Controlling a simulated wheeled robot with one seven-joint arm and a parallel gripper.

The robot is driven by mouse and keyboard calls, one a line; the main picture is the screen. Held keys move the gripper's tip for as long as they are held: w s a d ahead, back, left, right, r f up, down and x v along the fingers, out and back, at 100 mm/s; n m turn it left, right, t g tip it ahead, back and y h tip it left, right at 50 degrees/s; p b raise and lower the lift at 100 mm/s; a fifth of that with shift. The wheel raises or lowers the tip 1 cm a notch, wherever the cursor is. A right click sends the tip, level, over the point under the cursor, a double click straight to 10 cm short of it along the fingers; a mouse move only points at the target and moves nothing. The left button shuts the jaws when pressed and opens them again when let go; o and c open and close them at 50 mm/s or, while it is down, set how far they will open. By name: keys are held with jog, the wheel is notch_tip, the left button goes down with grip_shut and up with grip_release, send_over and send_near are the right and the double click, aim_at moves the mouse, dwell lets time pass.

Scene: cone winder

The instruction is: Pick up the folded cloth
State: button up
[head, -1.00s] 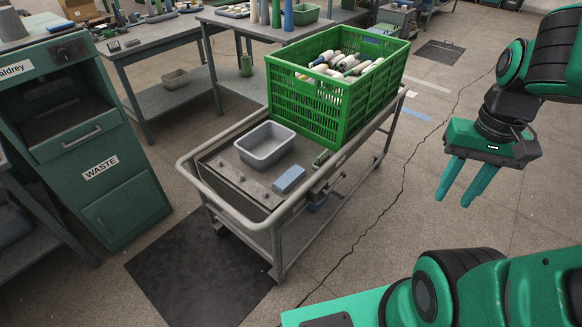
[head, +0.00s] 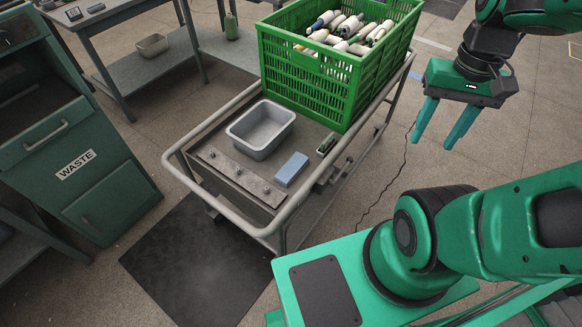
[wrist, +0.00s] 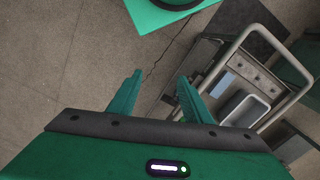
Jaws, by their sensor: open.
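The folded cloth (head: 291,169) is a small light-blue block lying flat on the grey cart's tray (head: 236,181). It lies between a grey bin (head: 261,130) and the cart's right rail, and shows small in the wrist view (wrist: 229,80). My gripper (head: 433,146) is open and empty, fingers pointing down. It hangs in the air over the floor, to the right of the cart and well apart from the cloth.
A green crate (head: 310,73) full of yarn cones stands at the cart's far end. The cart's raised rail (head: 296,201) surrounds the tray. A waste cabinet (head: 72,150) stands left.

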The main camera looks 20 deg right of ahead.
jog(key=o, duration=0.5)
jog(key=shift+s+r, duration=0.2)
jog(key=shift+s, duration=0.2)
jog(key=w+a+f+n+g+h, duration=0.2)
jog(key=w+f+n, duration=0.4)
jog(key=w, duration=0.4)
jog(key=n+t+h, duration=0.9)
jog(key=n+t, duration=0.1)
jog(key=n, duration=1.5)
send_near(301, 156)
jog(key=shift+v, duration=1)
jog(key=shift+d+f+n, duration=0.1)
jog(key=shift+f+n, duration=0.1)
jog(key=shift+n, duration=0.1)
jog(key=x, duration=0.4)
jog(key=shift+w+d+f, duration=0.1)
jog(key=shift+w+d, duration=0.05)
jog(key=shift+w, duration=0.1)
jog(key=shift+x, duration=2.95)
